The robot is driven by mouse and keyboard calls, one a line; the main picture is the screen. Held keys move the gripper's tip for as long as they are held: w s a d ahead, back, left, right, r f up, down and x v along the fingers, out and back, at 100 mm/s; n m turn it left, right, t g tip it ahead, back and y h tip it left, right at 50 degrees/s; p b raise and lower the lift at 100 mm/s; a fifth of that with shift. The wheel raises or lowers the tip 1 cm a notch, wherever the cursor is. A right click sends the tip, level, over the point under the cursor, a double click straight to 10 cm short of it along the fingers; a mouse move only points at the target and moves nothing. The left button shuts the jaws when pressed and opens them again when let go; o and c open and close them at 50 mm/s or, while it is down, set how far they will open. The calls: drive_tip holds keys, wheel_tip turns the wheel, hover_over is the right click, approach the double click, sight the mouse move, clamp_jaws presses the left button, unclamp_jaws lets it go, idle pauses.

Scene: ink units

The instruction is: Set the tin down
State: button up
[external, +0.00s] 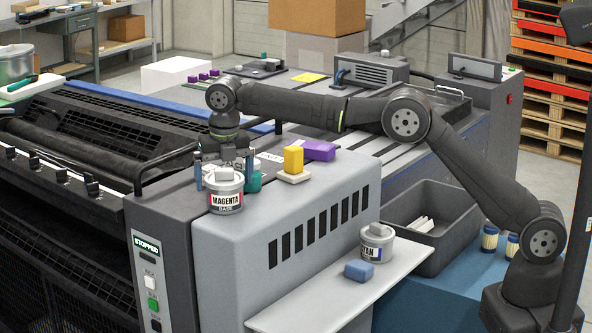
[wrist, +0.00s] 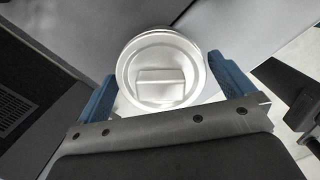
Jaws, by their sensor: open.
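The magenta tin (external: 226,198), white and grey with a "MAGENTA" label, stands upright on the grey top of the press side housing (external: 262,205), near its front left edge. My gripper (external: 223,178) is above and around the tin's upper part, pointing down. In the wrist view the tin's round lid (wrist: 162,74) lies between the two blue fingers of my gripper (wrist: 163,88), which are spread with gaps beside the lid. A second tin, labelled in part "YAN" (external: 376,243), stands on the lower shelf (external: 330,285).
A yellow block (external: 293,160), a white block (external: 294,176) and a purple box (external: 318,150) lie right of the tin. A teal item (external: 253,181) is close behind it. A blue sponge-like block (external: 358,270) is on the shelf. A dark bin (external: 440,205) stands at right.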

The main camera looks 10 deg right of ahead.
drive_tip(key=r, duration=0.6)
drive_tip(key=s+r, duration=0.1)
drive_tip(key=r, duration=0.2)
drive_tip(key=shift+d+r, duration=0.15)
drive_tip(key=shift+r, duration=0.05)
drive_tip(key=shift+s, duration=0.1)
idle(0.3)
drive_tip(key=shift+w+a+f, duration=0.1)
drive_tip(key=shift+w+f, duration=0.15)
drive_tip(key=shift+f, duration=1.6)
drive_tip(key=shift+w+a+f, duration=0.1)
drive_tip(key=shift+w+f, duration=0.15)
drive_tip(key=shift+f, duration=1.55)
drive_tip(key=shift+w+f, duration=0.25)
drive_tip(key=shift+f, duration=1.6)
